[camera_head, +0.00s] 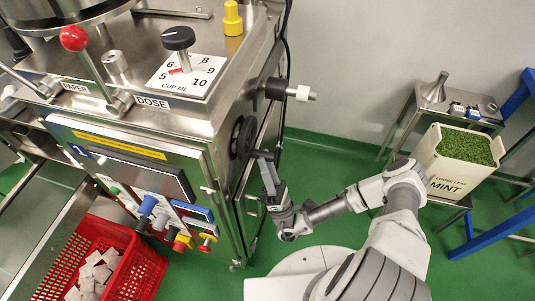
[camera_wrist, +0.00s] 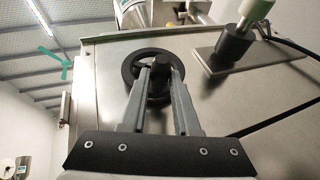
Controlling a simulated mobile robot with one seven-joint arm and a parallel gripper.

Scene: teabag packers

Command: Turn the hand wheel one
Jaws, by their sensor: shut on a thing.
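The hand wheel (camera_wrist: 136,63) is a black ring on the side panel of the steel machine; in the head view the wheel (camera_head: 240,138) shows nearly edge-on on the machine's right side. My gripper (camera_wrist: 160,68) reaches up to it, and its two fingers are shut on the wheel's dark handle knob (camera_wrist: 161,59). In the head view my gripper (camera_head: 262,156) touches the wheel from the right. The fingers cover the lower right part of the wheel in the wrist view.
A black knob with a pale tip (camera_head: 290,90) sticks out of the side panel above the wheel. The machine front (camera_head: 120,155) has buttons and a display. A red basket (camera_head: 135,270) stands at lower left. A mint bin (camera_head: 447,185) stands at right. Green floor lies between.

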